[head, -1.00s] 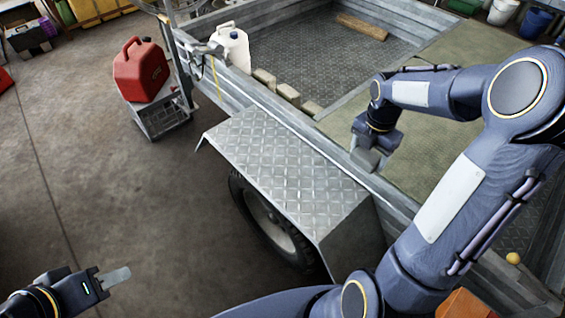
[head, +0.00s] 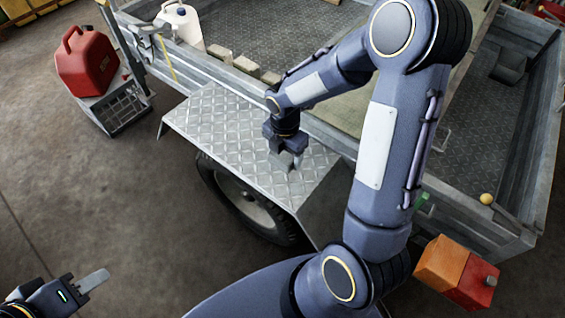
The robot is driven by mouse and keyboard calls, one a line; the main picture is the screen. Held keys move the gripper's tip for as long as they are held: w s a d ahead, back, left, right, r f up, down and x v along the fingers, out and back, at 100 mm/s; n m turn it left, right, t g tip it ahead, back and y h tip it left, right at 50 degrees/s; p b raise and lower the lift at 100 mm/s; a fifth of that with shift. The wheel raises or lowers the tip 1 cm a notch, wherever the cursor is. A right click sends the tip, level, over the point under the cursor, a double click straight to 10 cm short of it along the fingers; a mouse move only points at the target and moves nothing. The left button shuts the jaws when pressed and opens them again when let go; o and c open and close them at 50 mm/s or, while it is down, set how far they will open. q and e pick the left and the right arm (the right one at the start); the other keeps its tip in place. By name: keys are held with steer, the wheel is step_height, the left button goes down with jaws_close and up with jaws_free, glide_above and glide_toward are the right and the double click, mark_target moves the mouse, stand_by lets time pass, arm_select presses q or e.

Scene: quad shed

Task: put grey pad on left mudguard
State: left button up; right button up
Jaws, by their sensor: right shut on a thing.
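The left mudguard (head: 222,132) is a silvery tread-plate cover over the trailer wheel, in the middle of the head view. My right gripper (head: 287,158) is over its right part, near the trailer's side wall. It is shut on a small grey thing, likely the grey pad (head: 284,163), mostly hidden by the gripper. I cannot tell whether the pad touches the plate. My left gripper (head: 95,281) is low at the far left, over the floor, away from the mudguard; its jaw gap does not show clearly.
The trailer (head: 205,65) lies behind the mudguard, with several pale blocks and a white jug (head: 183,24) along its side wall. A red fuel can (head: 86,62) stands on a crate (head: 118,106) at left. An orange-and-red box (head: 443,264) is at lower right. Most of the mudguard's top is clear.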

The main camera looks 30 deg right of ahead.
mark_target(283, 163)
steer(key=shift+a+f+b, duration=0.15)
steer(key=shift+f+b, duration=0.05)
steer(key=shift+f, duration=0.75)
steer(key=shift+a+f+b, duration=0.15)
steer(key=shift+f+b, duration=0.05)
steer(key=shift+f, duration=0.75)
steer(key=shift+f, duration=0.25)
steer(key=o, duration=1)
steer(key=shift+r, duration=0.1)
